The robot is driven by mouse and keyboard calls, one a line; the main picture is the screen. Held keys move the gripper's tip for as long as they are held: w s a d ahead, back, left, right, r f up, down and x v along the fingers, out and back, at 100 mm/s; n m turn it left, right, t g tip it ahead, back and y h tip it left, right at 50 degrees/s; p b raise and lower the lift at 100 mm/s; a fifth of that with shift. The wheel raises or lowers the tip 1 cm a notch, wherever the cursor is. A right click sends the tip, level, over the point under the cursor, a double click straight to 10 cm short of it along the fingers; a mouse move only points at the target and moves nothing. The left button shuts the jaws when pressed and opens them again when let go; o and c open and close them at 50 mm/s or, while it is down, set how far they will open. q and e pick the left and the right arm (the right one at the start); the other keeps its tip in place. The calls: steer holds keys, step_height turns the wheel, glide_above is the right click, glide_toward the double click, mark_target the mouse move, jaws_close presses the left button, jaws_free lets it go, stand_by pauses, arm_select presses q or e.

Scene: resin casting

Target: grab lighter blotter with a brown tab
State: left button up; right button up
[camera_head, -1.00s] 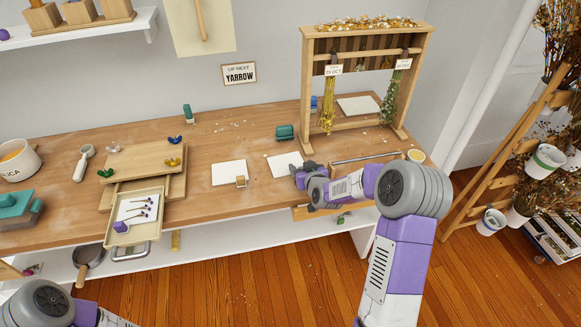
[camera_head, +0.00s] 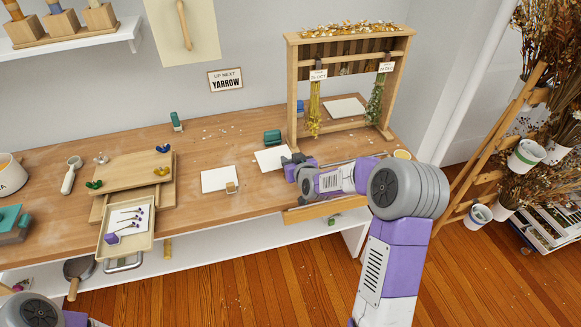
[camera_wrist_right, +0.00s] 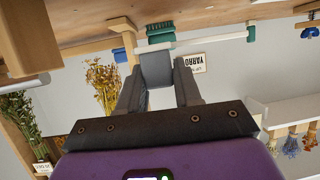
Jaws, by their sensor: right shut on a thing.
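One white blotter sheet (camera_head: 214,181) lies at the middle front of the table with a brown tab (camera_head: 231,187) at its front right. Another white blotter (camera_head: 268,158) is to its right, at my right gripper (camera_head: 290,160). The wrist view shows this blotter nearly edge-on as a pale bar (camera_wrist_right: 195,45). My right gripper, also in the wrist view (camera_wrist_right: 157,82), is shut on a grey block (camera_wrist_right: 157,69) at that bar. The block looks like this blotter's tab. A third white sheet (camera_head: 345,107) lies under the drying frame. My left gripper is out of view.
The wooden drying frame (camera_head: 292,95) with hanging flowers stands behind my right gripper. A wooden press board (camera_head: 130,165) and a tray (camera_head: 110,247) are at left. A drawer front (camera_head: 315,209) is below my right forearm.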

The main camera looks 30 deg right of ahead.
step_height(320, 180, up, 5)
steer(key=shift+f+p, duration=0.15)
steer(key=shift+p, duration=0.35)
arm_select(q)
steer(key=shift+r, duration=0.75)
arm_select(e)
steer(key=shift+a, duration=0.1)
